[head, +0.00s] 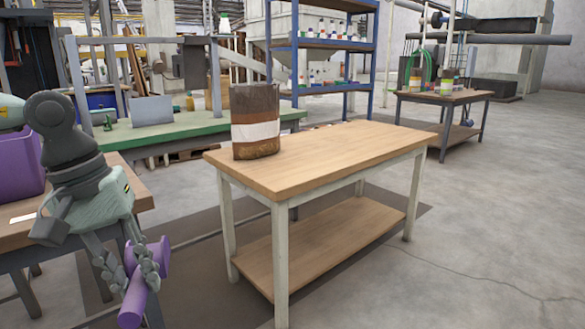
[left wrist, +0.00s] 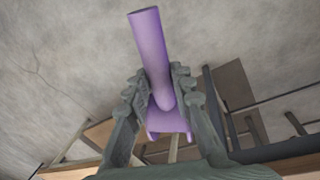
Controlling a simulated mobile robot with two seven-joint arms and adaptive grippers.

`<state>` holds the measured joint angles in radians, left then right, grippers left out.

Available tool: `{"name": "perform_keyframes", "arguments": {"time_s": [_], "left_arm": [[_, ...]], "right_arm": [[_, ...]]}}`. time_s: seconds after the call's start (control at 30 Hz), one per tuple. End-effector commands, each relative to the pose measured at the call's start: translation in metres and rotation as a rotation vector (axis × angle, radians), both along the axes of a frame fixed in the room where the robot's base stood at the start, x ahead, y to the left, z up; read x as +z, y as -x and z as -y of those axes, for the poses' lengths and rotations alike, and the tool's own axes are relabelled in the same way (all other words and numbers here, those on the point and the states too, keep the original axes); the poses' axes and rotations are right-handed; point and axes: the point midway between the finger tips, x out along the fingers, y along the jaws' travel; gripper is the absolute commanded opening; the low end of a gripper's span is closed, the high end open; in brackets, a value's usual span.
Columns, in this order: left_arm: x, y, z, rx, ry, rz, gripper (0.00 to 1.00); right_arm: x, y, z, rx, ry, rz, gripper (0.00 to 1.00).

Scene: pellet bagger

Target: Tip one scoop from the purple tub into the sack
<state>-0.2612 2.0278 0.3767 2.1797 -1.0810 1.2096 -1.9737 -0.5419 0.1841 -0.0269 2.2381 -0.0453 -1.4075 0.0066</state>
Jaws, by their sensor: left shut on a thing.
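My left gripper (head: 140,262) is shut on a purple scoop (head: 134,302), low beside the left table and apart from the sack. The scoop's handle (left wrist: 150,45) and part of its head also show in the left wrist view, between the fingers of my left gripper (left wrist: 158,88). Whether the scoop holds pellets cannot be seen. The purple tub (head: 20,168) stands on the left table, partly hidden by my left arm. The sack (head: 255,122), brown with a white band, stands upright on the middle wooden table. My right gripper is in neither view.
The middle table (head: 345,152) is clear apart from the sack and has a lower shelf (head: 320,235). The left table (head: 125,175) bears the tub and a white label. A gap of floor lies between these tables. A green bench (head: 190,125) and blue shelving (head: 320,43) stand behind.

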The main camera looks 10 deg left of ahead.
Motion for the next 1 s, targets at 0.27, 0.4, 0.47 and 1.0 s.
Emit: {"name": "perform_keyframes", "arguments": {"time_s": [0.27,0.4,0.47,1.0], "left_arm": [[-0.066,-0.035,0.045,-0.223,-0.004,-0.005,0.00],[-0.088,-0.047,0.061,-0.299,-0.002,-0.004,0.00],[-0.097,-0.051,0.067,-0.329,-0.001,-0.004,0.00],[-0.130,-0.079,0.077,-0.441,0.002,0.003,0.00]], "right_arm": [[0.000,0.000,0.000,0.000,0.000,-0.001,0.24],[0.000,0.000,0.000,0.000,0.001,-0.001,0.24],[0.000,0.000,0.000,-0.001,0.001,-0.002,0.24],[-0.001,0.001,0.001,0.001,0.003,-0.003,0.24]]}}
